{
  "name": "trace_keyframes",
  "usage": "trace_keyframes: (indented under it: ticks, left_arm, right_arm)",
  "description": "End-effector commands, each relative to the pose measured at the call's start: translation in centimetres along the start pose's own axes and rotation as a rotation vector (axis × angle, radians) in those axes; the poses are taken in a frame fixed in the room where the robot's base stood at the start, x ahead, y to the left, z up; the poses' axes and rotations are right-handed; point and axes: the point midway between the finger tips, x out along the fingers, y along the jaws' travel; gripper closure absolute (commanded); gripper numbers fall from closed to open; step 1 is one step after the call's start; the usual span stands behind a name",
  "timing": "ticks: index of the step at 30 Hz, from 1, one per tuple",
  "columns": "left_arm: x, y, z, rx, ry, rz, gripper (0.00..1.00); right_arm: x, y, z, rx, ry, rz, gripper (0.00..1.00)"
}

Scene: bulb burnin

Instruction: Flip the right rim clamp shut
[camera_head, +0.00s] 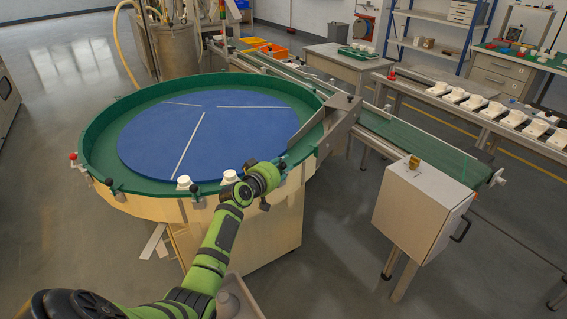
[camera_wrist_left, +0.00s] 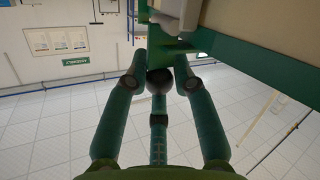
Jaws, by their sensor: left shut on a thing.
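The round turntable has a blue disc (camera_head: 205,140) and a green rim (camera_head: 93,150). Small dark clamps sit along its near rim; one (camera_head: 195,194) shows left of my wrist, another (camera_head: 283,163) right of it. My left arm reaches to the near right rim, and its wrist hides most of the gripper in the head view. In the left wrist view my left gripper (camera_wrist_left: 161,76) is shut on a dark round knob (camera_wrist_left: 159,82), close under the green rim edge. I take the knob for the right clamp's handle; its exact angle is hidden. My right gripper is not in view.
White round pieces (camera_head: 184,182) stand on the near rim. A metal guide (camera_head: 325,122) crosses the right rim to a green conveyor (camera_head: 420,140). A grey box (camera_head: 422,206) stands at the right. The floor between box and turntable is clear.

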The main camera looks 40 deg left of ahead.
Motion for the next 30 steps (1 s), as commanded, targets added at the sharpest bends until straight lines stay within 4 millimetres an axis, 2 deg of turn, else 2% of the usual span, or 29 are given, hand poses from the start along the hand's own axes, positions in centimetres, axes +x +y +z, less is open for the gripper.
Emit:
trace_keyframes:
  ticks: [15,16,17,26,30]
  left_arm:
    - [0.09,-0.04,0.14,-0.03,-0.017,0.001,1.0]
    - [0.09,-0.04,0.13,-0.03,-0.017,0.001,0.7]
    - [0.09,-0.04,0.12,-0.03,-0.017,0.001,0.66]
    - [0.04,-0.07,0.03,-0.027,-0.014,0.0,0.66]
    - [-0.6,-0.1,0.0,-0.026,-0.012,0.0,0.66]
  right_arm:
    - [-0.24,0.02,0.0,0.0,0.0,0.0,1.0]
    - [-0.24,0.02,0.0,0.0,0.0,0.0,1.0]
    - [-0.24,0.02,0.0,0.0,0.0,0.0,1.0]
    - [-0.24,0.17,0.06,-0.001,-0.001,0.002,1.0]
    - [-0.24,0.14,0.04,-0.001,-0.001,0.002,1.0]
